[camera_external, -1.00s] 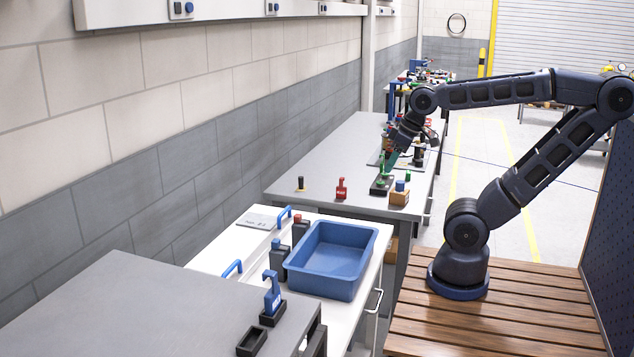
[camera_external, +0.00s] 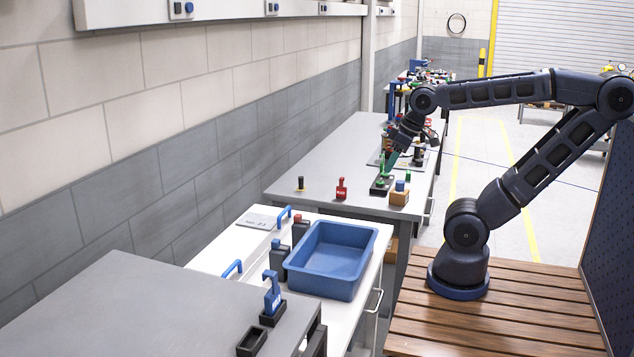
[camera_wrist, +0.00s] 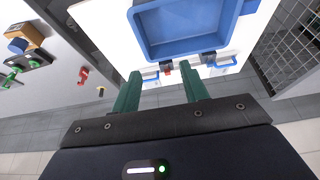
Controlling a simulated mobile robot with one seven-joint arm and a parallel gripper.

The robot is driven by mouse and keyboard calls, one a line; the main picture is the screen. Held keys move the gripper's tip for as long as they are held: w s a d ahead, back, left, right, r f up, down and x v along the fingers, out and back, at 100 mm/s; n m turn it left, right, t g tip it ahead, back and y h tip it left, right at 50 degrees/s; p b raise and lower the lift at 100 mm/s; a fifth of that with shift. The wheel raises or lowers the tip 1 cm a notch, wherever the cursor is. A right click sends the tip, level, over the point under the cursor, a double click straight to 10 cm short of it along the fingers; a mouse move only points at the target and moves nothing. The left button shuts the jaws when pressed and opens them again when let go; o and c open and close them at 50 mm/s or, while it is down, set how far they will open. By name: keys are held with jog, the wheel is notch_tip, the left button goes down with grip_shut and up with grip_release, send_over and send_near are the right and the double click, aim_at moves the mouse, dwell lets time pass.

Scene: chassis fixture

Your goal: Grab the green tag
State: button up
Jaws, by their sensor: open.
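A small green tag (camera_external: 382,181) stands in a black holder (camera_external: 379,189) on the grey bench, near its front right part. In the wrist view a green piece (camera_wrist: 10,79) shows at the far left edge, by a dark holder. A second small green piece (camera_external: 408,176) stands just to the right in the external view. My gripper (camera_external: 389,165) has green fingers and appears just above and behind the tag holder; the exact gap cannot be told. In the wrist view my gripper (camera_wrist: 161,90) is open, with nothing between the fingers.
A wooden block with a blue top (camera_external: 399,195) stands beside the holder. A red tag (camera_external: 341,188) and a dark peg (camera_external: 301,184) stand to the left. A blue tray (camera_external: 336,287) sits on the nearer white cabinet. Several items crowd the bench behind my gripper.

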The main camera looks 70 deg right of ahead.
jog(key=shift+c, duration=0.3)
jog(key=w+d+r+n+g+h, duration=0.25)
jog(key=w+d+n, duration=0.55)
jog(key=w+d, duration=1.45)
jog(key=w+d+f+n+h, duration=0.1)
jog(key=w+d+f+n, duration=0.15)
jog(key=d, duration=0.85)
jog(key=w+d+f+n+h, duration=0.1)
jog(key=d+f+n, duration=0.15)
jog(key=d, duration=0.75)
jog(key=n+g, duration=0.2)
jog(key=n, duration=0.4)
send_near(382, 163)
jog(key=d+f, duration=0.1)
jog(key=d, duration=0.1)
jog(key=x, duration=1)
jog(key=shift+a+f, duration=0.25)
jog(key=shift+a, duration=0.1)
grip_shut()
